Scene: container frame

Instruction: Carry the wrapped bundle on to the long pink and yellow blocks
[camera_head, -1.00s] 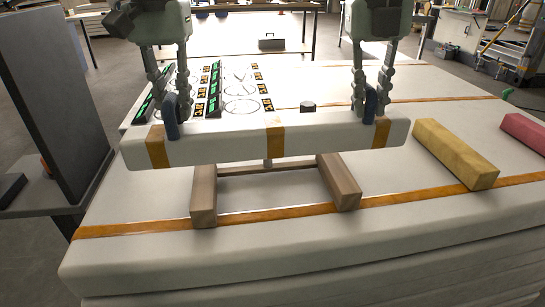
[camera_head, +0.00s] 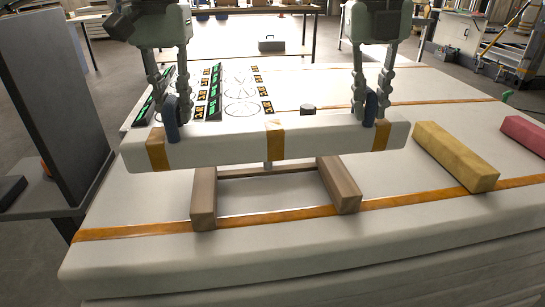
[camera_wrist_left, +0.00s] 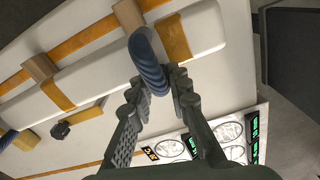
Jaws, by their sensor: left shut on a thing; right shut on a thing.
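The wrapped bundle (camera_head: 220,149) is a long white bar with orange bands and two blue handles. It hangs level above the brown wooden frame in the head view, and also shows in the left wrist view (camera_wrist_left: 100,74). My left gripper (camera_head: 174,107) is shut on its left blue handle (camera_wrist_left: 147,62). My right gripper (camera_head: 368,103) is shut on its right blue handle (camera_head: 370,108). The long yellow block (camera_head: 455,155) lies right of the bundle on the white padded surface. The long pink block (camera_head: 525,131) lies further right, cut off by the picture edge.
The brown wooden frame (camera_head: 204,198) stands under the bundle. The white padded surface (camera_head: 300,246) has orange straps across it. Marked circles and black-green strips (camera_head: 215,95) lie behind the bundle, with a small dark knob (camera_head: 307,108). A grey panel (camera_head: 60,90) stands at left.

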